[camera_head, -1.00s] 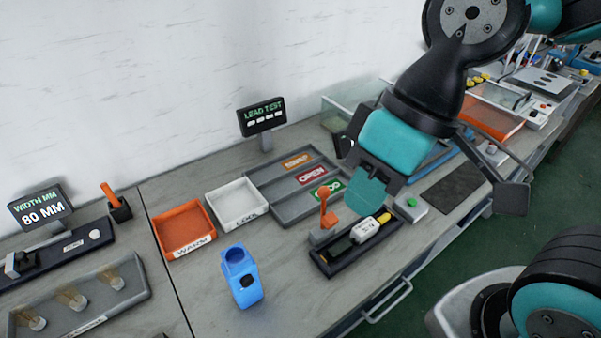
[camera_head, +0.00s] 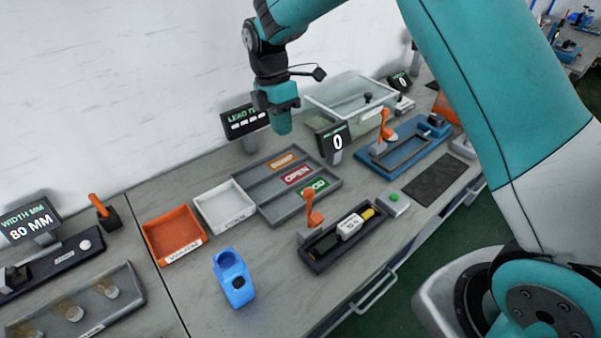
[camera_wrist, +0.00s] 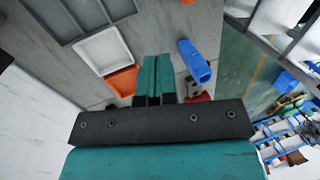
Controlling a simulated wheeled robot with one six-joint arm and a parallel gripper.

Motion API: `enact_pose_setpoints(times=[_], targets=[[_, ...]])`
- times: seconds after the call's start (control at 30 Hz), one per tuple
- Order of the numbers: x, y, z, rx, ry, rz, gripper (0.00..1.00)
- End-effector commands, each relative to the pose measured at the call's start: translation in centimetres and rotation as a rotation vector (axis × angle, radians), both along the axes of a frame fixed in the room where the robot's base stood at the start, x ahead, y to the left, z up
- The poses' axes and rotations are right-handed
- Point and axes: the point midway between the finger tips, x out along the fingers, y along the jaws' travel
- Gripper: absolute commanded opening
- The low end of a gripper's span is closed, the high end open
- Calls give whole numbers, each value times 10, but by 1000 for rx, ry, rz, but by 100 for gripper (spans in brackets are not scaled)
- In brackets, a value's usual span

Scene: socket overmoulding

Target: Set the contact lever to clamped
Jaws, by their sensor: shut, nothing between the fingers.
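An orange lever (camera_head: 312,207) stands roughly upright, leaning slightly, at the left rear of a dark fixture (camera_head: 318,263). The fixture holds a white labelled plug body (camera_head: 349,226) with a yellow tip. A second orange lever (camera_head: 384,126) stands on a blue fixture (camera_head: 427,147) farther back. No label shows which one is the contact lever. My gripper (camera_head: 282,124) hangs in the air near the wall, above and behind both the dark fixture and the grey tray, clear of the levers. In the wrist view my gripper (camera_wrist: 156,76) has its teal fingers together and empty.
A lead test display (camera_head: 243,121) stands behind my gripper. A grey sorting tray (camera_head: 262,199), a white bin (camera_head: 244,212), an orange bin (camera_head: 161,256) and a blue holder (camera_head: 233,280) occupy the bench. A green-button box (camera_head: 393,205) sits right of the dark fixture.

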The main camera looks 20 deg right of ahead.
Motion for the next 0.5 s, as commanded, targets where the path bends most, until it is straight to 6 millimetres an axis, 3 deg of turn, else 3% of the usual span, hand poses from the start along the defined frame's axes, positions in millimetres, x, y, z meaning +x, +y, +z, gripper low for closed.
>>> enact_pose_setpoints(times=[0.13,0.5], targets=[[11,-2,-14,0,25,68,0],[12,-3,-16,1,28,78,0]])
